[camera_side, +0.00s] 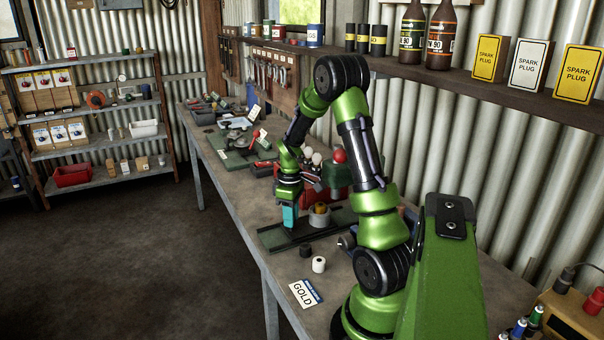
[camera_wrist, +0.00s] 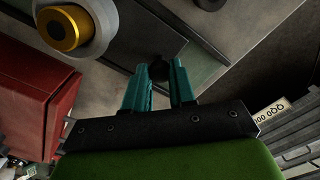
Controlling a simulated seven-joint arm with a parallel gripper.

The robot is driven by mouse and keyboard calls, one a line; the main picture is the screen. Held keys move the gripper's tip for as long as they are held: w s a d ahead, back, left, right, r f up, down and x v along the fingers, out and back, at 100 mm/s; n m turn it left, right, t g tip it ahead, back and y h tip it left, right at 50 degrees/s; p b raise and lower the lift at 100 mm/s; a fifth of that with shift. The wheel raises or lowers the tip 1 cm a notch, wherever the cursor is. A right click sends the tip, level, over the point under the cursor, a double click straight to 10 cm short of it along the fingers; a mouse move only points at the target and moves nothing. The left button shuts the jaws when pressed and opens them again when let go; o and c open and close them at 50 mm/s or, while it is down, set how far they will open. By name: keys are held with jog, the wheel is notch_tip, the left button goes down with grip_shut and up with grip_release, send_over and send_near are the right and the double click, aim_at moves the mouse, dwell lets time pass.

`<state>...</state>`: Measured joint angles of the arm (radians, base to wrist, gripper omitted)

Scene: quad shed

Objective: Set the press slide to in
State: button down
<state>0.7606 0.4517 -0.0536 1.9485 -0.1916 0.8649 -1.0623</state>
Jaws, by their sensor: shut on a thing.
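My gripper (camera_side: 290,228) points down at the low green press base (camera_side: 271,238) on the bench. In the wrist view its teal fingers (camera_wrist: 159,72) are closed on a small dark round knob (camera_wrist: 158,70), which appears to belong to the press slide. The knob sits over a flat grey-green plate (camera_wrist: 205,68). In the side view the fingers hide the knob. A pale grey round part with a brass-coloured centre (camera_side: 319,214) stands just right of my gripper; it also shows at upper left in the wrist view (camera_wrist: 97,22). How far in the slide sits cannot be told.
A red box (camera_wrist: 38,100) stands close beside the fingers. More tools and a green mat (camera_side: 236,158) lie farther along the bench (camera_side: 215,165).

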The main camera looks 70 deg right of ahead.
aim_at(308, 225)
jog(key=s+d, duration=0.4)
jog(key=c, duration=0.9)
grip_release()
jog(key=shift+c, duration=0.2)
jog(key=shift+w, duration=0.1)
